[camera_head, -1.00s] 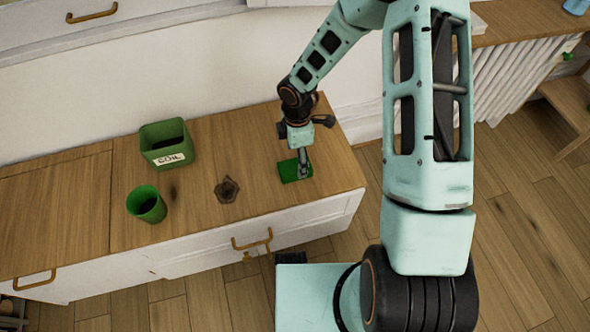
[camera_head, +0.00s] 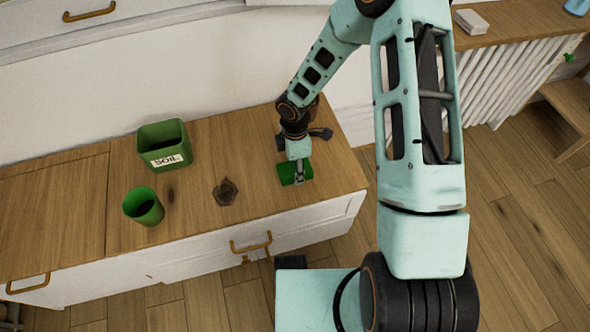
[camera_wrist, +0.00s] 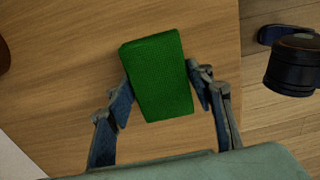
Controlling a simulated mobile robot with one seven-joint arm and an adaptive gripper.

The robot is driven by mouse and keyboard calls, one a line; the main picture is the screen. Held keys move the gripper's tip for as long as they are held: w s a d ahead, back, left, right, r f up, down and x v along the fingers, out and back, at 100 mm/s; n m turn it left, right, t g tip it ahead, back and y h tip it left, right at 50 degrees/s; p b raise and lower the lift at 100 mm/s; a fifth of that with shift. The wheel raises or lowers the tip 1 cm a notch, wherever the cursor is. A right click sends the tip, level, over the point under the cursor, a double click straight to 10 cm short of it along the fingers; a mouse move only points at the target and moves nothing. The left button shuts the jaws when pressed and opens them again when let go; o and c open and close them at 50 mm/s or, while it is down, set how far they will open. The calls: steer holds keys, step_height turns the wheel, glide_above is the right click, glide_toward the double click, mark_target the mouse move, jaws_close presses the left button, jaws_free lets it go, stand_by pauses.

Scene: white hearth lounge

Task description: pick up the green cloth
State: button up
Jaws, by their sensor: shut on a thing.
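The green cloth (camera_head: 289,172) is a small, folded-looking rectangle near the right end of the wooden cabinet top. It also shows in the wrist view (camera_wrist: 157,75), between the two fingers. My gripper (camera_head: 299,178) reaches down onto it from above. In the wrist view my gripper (camera_wrist: 163,90) has a finger against each long side of the cloth and is shut on it. I cannot tell whether the cloth is clear of the wood.
A green soil box (camera_head: 164,146), a green cup (camera_head: 145,206) and a small brown hexagonal piece (camera_head: 225,192) stand left of the cloth on the cabinet top (camera_head: 240,142). The top's right edge is close to the cloth. A white wall rises behind.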

steer(key=shift+r, duration=0.45)
step_height(320, 180, up, 2)
steer(key=shift+w+r+p, duration=0.1)
steer(key=shift+r+p, duration=0.15)
steer(key=shift+p, duration=0.45)
steer(key=s+a+r+p, duration=0.2)
steer(key=s+a+r, duration=0.1)
steer(key=s+r, duration=0.6)
steer(key=s, duration=0.4)
steer(key=shift+s+a+r+p, duration=0.2)
steer(key=shift+s+r+p, duration=0.1)
steer(key=shift+s+p, duration=0.1)
